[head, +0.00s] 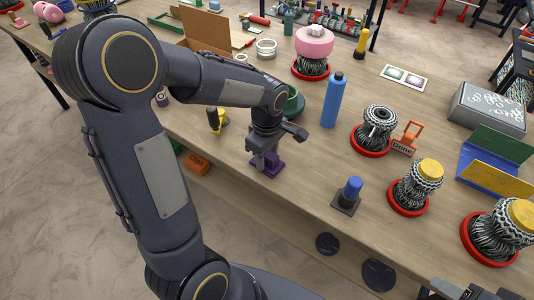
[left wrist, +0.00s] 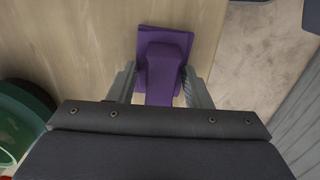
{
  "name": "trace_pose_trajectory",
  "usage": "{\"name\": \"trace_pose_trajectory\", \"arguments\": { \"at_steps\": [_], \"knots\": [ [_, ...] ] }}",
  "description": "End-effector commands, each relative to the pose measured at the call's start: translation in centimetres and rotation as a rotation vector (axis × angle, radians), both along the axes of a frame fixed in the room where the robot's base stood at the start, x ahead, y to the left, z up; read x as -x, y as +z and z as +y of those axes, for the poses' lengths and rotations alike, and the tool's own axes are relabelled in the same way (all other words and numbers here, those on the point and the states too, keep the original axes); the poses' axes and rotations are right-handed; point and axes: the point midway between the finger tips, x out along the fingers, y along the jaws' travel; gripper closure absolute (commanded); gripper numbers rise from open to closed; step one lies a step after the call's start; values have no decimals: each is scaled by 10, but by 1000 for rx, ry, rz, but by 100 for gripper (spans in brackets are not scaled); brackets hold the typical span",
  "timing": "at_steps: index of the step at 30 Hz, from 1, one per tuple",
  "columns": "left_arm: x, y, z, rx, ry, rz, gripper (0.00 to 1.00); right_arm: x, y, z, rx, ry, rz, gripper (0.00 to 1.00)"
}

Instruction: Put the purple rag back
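The purple rag (head: 268,167) lies on the wooden table near its front edge, under my left gripper (head: 268,152). In the left wrist view the purple rag (left wrist: 162,60) has a flat part and a narrower raised part. My left gripper (left wrist: 160,80) has its fingers apart, one on each side of the raised part, with small gaps seen beside it. Whether either finger touches the cloth is not clear. The gripper hides part of the rag in the head view. My right gripper (head: 460,290) shows only in part at the bottom right edge.
A blue bottle (head: 333,100), a yellow-and-black tool (head: 214,120) and a green round dish (head: 293,103) stand near the left gripper. A blue-topped piece on a dark base (head: 350,192) is to its right. Chain-like stacks on red dishes (head: 411,205) fill the right side.

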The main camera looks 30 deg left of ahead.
Motion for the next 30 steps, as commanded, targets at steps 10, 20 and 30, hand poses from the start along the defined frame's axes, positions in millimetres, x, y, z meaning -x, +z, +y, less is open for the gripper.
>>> {"name": "trace_pose_trajectory", "arguments": {
  "at_steps": [10,20,30],
  "knots": [
    [0,3,0,0,0,0,51,0,3,0,0,0,0,47],
    [6,56,-2,1,-1,-5,51,0,-6,0,0,0,0,47],
    [33,91,-1,62,-167,-64,51,0,-4,0,0,0,0,47]
  ]
}}
